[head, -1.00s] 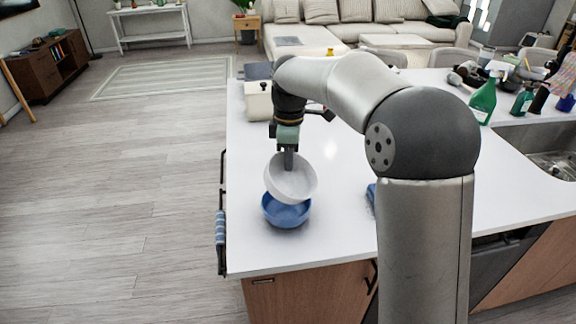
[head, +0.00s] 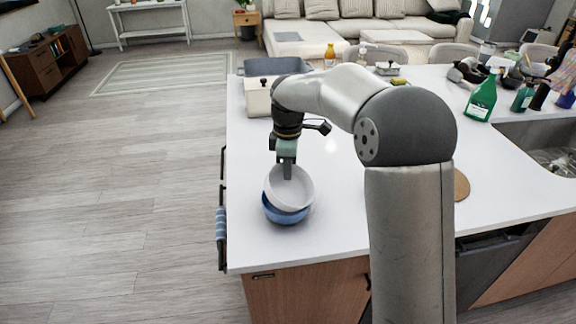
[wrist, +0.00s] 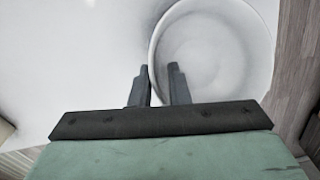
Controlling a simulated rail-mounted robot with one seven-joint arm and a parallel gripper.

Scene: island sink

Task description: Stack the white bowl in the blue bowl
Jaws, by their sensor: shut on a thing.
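The white bowl (head: 290,188) is in my gripper (head: 287,174), which is shut on its rim. The bowl is tilted and sits low over the blue bowl (head: 285,216), its underside inside or right at the blue bowl's opening. I cannot tell whether it rests fully on it. The blue bowl stands on the white counter, with only its front and side wall showing. In the wrist view the white bowl (wrist: 215,50) fills the upper right, with its rim between the two fingers of my gripper (wrist: 160,75). The blue bowl is hidden there.
The white counter (head: 340,220) is clear around the bowls, and its left edge with a rail and striped towel (head: 220,226) is close. A cream box (head: 258,97) stands behind. Green bottles (head: 482,100) and the sink (head: 545,145) are at the right.

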